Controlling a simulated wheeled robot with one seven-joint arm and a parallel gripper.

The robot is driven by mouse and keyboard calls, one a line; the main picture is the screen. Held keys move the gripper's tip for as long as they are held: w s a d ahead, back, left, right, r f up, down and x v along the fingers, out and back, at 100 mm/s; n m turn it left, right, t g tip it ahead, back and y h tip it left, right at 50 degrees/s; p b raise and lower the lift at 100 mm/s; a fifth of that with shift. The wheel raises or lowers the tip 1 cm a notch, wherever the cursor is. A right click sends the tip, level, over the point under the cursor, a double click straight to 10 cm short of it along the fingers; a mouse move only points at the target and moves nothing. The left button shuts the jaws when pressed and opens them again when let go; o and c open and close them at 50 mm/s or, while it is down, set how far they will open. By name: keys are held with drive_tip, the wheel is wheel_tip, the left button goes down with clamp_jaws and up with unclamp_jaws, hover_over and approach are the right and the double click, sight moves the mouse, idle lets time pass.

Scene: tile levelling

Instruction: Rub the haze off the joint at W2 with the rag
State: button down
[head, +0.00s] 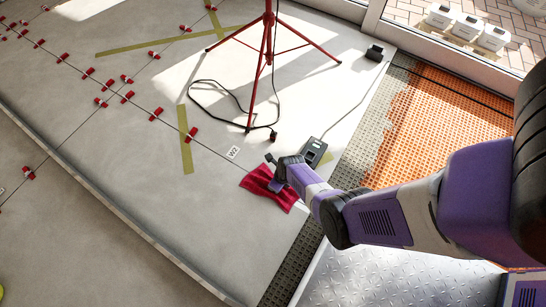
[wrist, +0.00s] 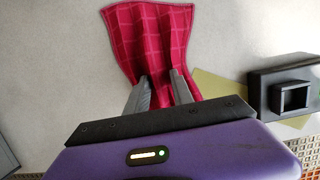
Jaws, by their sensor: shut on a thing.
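The rag (head: 268,187) is a crimson cloth with a faint check. It lies on the grey tile, just below and right of the white W2 label (head: 233,152). My gripper (head: 276,186) is at the rag. In the wrist view my gripper (wrist: 161,90) has its two fingers on the near edge of the rag (wrist: 148,40), shut on it, with the cloth spread out beyond them. The tile joint (head: 215,150) runs past the W2 label toward the rag. Any haze at W2 cannot be made out, and the rag and my gripper hide part of the floor there.
A red tripod (head: 268,60) with a looping black cable stands behind the rag. A dark box (head: 313,152) sits right of my gripper and shows in the wrist view (wrist: 290,92). Red clips (head: 156,114) line the joints at left. Orange matting (head: 440,115) lies at right.

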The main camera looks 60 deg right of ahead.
sight(297, 199)
drive_tip(key=shift+s+f+p, duration=0.1)
drive_tip(key=shift+s+p, duration=0.6)
drive_tip(key=shift+s, duration=1.1)
drive_tip(key=shift+s+r+p, duration=0.2)
drive_tip(key=shift+s+p, duration=0.7)
drive_tip(key=shift+s, duration=0.8)
drive_tip(key=shift+s, duration=0.1)
drive_tip(key=shift+s+f, duration=0.15)
drive_tip(key=shift+s, duration=0.75)
drive_tip(key=shift+s+p, duration=0.1)
drive_tip(key=shift+p, duration=0.2)
drive_tip(key=shift+s+a+f, duration=0.1)
drive_tip(key=shift+s, duration=0.9)
